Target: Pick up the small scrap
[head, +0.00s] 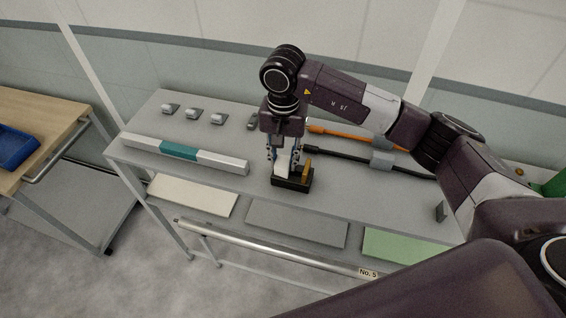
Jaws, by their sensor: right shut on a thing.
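My right gripper (284,158) points down over the grey table in the head view. It is shut on a small pale piece (282,169), which looks like the scrap. The piece is between the fingertips, at a small black block or holder (293,185) near the table's front edge. I cannot tell whether the piece touches the holder. An orange-yellow upright part (306,170) stands at the holder's right side, close to the gripper. My left gripper is not in view.
A white and teal bar (180,151) lies left on the table (225,133). Small grey fixtures (190,114) stand behind it. Orange (340,133) and black (350,155) rods lie to the right. Panels, one of them green (395,246), and a metal rail (275,249) are below the front edge.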

